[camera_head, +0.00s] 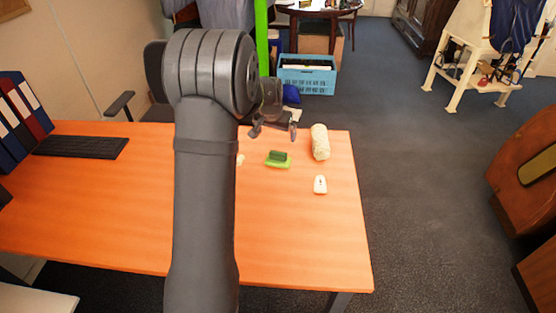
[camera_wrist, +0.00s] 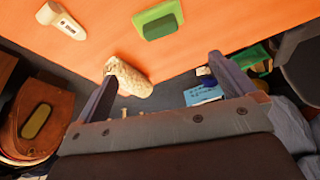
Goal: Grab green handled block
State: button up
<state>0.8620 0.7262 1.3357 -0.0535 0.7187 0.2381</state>
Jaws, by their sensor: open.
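The green handled block (camera_head: 278,159) lies flat on the orange table, a light green base with a darker green handle on top. In the wrist view the block (camera_wrist: 158,22) is at the top middle, beyond my fingertips. My gripper (camera_head: 273,131) is open and empty, above the far edge of the table and behind the block in the head view. In the wrist view its two fingers (camera_wrist: 160,75) are spread wide, with nothing between them touching. No contact with the block shows.
A beige roll-like object (camera_head: 320,142) and a white device (camera_head: 320,185) lie right of the block. A small pale item (camera_head: 240,159) is partly hidden by my arm. A keyboard (camera_head: 81,147) and binders (camera_head: 22,112) are at the left. The table's front right is clear.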

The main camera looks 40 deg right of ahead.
aim_at(278, 153)
jog(key=shift+n, duration=0.6)
jog(key=x, duration=1.2)
jog(key=shift+s+a+f, duration=0.1)
jog(key=shift+x, duration=2.6)
jog(key=shift+a, duration=0.1)
jog(key=c, duration=0.7)
jog(key=shift+c, duration=0.2)
